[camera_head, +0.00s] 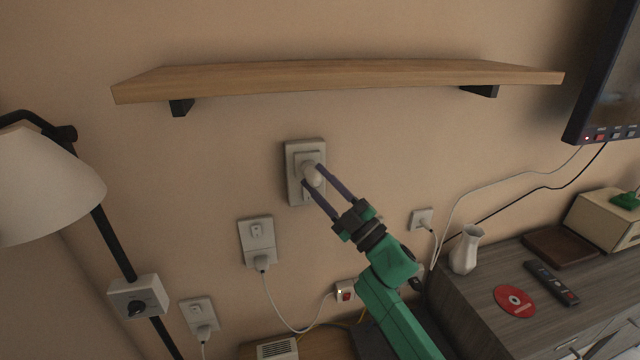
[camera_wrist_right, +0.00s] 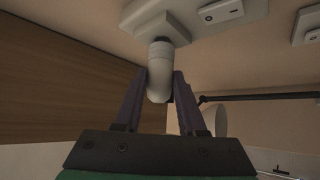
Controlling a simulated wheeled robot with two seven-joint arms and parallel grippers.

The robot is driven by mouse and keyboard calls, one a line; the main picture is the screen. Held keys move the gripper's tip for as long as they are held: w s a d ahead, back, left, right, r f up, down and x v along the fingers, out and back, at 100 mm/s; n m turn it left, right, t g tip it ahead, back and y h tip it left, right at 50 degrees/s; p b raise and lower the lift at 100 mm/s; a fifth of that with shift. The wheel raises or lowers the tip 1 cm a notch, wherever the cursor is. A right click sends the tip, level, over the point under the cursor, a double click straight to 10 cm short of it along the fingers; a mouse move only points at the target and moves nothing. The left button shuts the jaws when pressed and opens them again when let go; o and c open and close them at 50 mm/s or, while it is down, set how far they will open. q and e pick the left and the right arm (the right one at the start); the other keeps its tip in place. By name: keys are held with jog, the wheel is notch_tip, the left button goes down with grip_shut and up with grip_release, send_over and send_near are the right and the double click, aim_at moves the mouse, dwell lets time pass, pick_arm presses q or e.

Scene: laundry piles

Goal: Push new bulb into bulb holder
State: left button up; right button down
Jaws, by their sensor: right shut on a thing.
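The new bulb (camera_head: 313,176) is small, white and rounded. It sits between the purple fingers of my right gripper (camera_head: 312,178), which is shut on it. The bulb holder (camera_head: 291,181) is a pale plate with a raised block on the wall under the shelf. In the right wrist view the bulb (camera_wrist_right: 159,84) is between the fingers (camera_wrist_right: 160,90), and its base meets the holder's collar (camera_wrist_right: 157,24). I cannot tell how deep the base is in the collar. My left gripper is not in view.
A wooden shelf (camera_head: 330,78) juts out above the holder. A lamp (camera_head: 45,185) stands at the left. Another wall socket with a plug (camera_head: 257,236) is at lower left. A dresser (camera_head: 480,310) at right bears a white vase (camera_head: 467,250), a red disc (camera_head: 514,301) and a remote (camera_head: 551,282).

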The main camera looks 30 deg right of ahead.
jog(key=shift+w+d, duration=0.1)
jog(key=shift+w, duration=0.4)
jog(key=shift+c, duration=2)
grip_release()
jog(key=shift+s, duration=0.1)
jog(key=s+a, duration=0.2)
jog(key=s, duration=0.6)
jog(key=shift+s+a+p, duration=0.15)
jog(key=shift+s+p, duration=0.15)
